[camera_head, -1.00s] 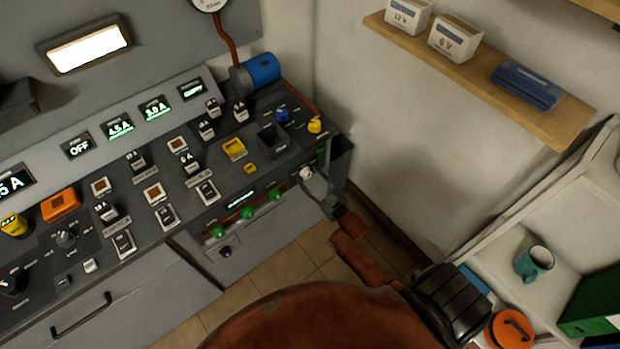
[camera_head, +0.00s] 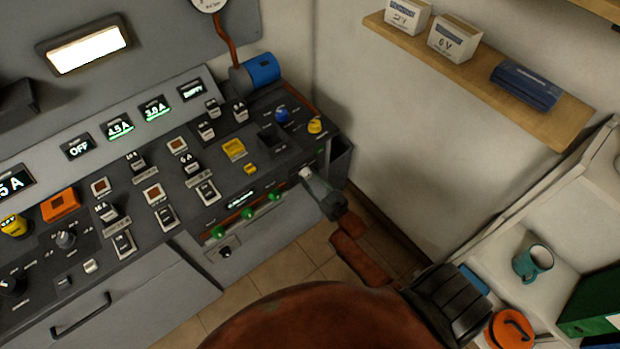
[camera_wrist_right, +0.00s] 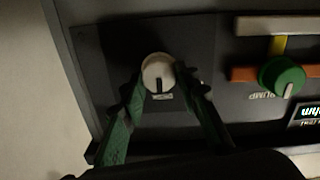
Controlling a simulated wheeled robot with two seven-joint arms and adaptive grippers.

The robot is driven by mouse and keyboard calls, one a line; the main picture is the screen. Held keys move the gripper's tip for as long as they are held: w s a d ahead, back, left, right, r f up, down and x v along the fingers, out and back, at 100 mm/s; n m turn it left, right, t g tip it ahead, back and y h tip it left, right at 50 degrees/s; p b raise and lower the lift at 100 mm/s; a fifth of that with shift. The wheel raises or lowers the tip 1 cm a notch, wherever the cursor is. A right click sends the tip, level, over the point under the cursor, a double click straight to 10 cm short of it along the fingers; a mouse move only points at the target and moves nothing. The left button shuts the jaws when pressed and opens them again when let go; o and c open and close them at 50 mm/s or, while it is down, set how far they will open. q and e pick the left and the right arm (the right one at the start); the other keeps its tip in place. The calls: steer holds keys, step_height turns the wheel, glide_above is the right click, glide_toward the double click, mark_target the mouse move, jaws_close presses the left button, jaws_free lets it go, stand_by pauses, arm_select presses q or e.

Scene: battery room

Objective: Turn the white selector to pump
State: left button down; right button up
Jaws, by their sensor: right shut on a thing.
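The white selector (camera_head: 305,173) is a small round knob on the front face of the console, at its right end. In the right wrist view the white selector (camera_wrist_right: 157,68) has a dark mark pointing down the picture, towards a small light label (camera_wrist_right: 163,97). My right gripper (camera_head: 313,180) is shut on it, with one green-edged finger on each side in the wrist view. The label's words are too small to read. My left gripper is not in view.
Several green knobs (camera_head: 247,213) sit along the same front face, left of the selector. In the wrist view lettering that seems to read PUMP lies beside a green knob (camera_wrist_right: 283,76). A shelf (camera_head: 470,75) with boxes hangs at the right.

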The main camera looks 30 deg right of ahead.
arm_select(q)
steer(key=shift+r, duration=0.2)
arm_select(e)
steer(key=shift+r+m, duration=0.1)
steer(key=shift+m, duration=0.2)
steer(key=shift+m+p, duration=0.75)
steer(key=shift+m, duration=0.15)
steer(key=m+p, duration=0.1)
steer(key=m, duration=0.1)
steer(key=shift+d+m, duration=0.1)
steer(key=shift+m, duration=0.3)
steer(key=m, duration=0.3)
steer(key=shift+p, duration=0.4)
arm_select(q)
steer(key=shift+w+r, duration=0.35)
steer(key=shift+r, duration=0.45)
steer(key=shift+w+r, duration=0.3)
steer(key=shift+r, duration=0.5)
arm_select(e)
steer(key=shift+d+m, duration=0.1)
steer(key=shift+m, duration=1.5)
steer(key=o, duration=1.2)
steer(key=shift+c, duration=0.2)
